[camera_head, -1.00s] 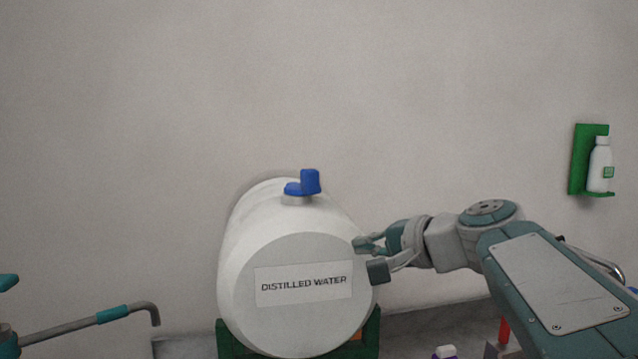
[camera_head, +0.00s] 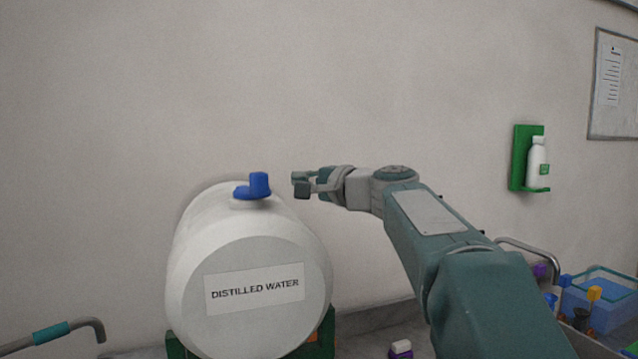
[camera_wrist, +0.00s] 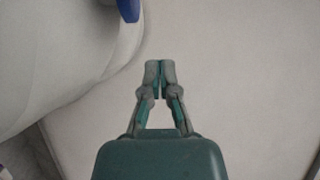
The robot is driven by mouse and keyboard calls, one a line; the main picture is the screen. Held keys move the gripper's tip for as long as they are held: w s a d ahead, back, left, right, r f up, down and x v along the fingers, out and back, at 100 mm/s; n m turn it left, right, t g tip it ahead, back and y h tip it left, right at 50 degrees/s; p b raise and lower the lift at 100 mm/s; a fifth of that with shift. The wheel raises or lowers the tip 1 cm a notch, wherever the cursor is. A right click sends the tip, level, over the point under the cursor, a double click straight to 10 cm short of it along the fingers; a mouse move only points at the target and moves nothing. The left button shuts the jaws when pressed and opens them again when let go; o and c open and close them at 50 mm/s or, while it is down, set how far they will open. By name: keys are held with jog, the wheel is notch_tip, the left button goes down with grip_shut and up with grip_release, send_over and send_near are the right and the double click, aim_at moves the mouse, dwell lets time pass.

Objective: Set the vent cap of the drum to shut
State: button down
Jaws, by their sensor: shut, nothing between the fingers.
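The drum (camera_head: 250,240) is a white cylinder on its side, labelled "DISTILLED WATER". Its blue vent cap (camera_head: 253,186) sits on top, with an upright tab at its right end. My gripper (camera_head: 301,185) is to the right of the cap at about its height, apart from it, with its fingers pointing left. In the wrist view my gripper (camera_wrist: 160,66) has its fingertips together and holds nothing. The drum (camera_wrist: 60,50) fills the left of that view, and part of the blue cap (camera_wrist: 129,9) shows at its top edge.
A green stand (camera_head: 325,335) holds the drum. A bent metal handle (camera_head: 60,333) is at lower left. A white bottle (camera_head: 537,162) sits in a green wall holder at right. A blue bin (camera_head: 600,305) with several items is at lower right.

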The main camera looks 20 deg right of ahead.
aim_at(264, 183)
jog(key=a, duration=0.4)
jog(key=shift+s+a, duration=0.15)
jog(key=shift+s+a, duration=0.35)
jog(key=shift+a, duration=0.35)
jog(key=shift+s+a, duration=0.35)
jog(key=shift+a, duration=0.3)
